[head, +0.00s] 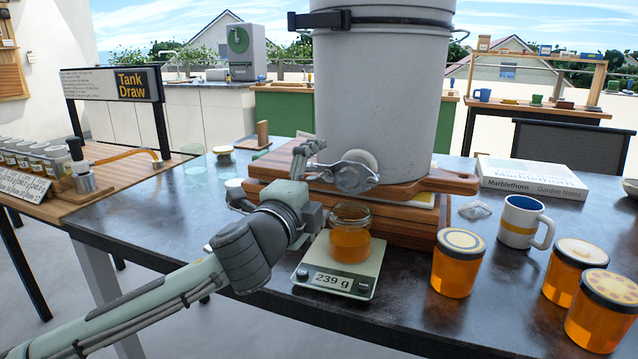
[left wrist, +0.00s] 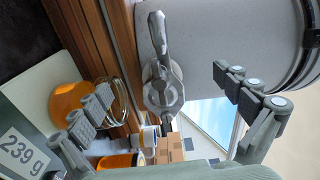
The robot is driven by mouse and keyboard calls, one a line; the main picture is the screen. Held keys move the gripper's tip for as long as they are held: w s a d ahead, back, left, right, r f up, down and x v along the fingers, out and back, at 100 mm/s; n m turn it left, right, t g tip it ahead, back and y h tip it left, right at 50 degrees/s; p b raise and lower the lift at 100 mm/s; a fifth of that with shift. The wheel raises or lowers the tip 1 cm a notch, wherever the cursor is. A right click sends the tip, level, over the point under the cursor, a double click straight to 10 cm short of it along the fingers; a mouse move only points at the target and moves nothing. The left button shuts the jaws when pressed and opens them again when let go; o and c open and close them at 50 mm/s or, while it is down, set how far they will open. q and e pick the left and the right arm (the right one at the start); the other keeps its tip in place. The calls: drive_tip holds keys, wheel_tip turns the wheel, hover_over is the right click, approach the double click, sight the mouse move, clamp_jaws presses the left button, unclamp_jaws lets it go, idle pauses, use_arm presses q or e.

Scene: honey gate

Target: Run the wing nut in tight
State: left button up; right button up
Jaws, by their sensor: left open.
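The metal honey gate (head: 352,176) is on the lower front of the large grey bucket (head: 380,90). It also shows in the left wrist view (left wrist: 160,85), with a lever arm pointing toward the top of that view. I cannot clearly pick out the wing nut from the rest of the gate's metal. My left gripper (head: 314,182) is open at the left of the gate. In the left wrist view its fingers (left wrist: 164,83) are spread wide, with the gate between them in the picture. They appear empty and apart from it. My right gripper is not in view.
The bucket stands on stacked wooden boards (head: 410,212). Below the gate, an open jar of honey (head: 350,236) sits on a scale (head: 335,280) reading 239 g. Lidded honey jars (head: 458,265), a mug (head: 522,222) and a book (head: 530,180) stand to the right.

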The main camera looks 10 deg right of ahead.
use_arm(q)
drive_tip(key=p+v, duration=0.1)
drive_tip(key=v, duration=0.6)
drive_tip(key=shift+p, duration=0.3)
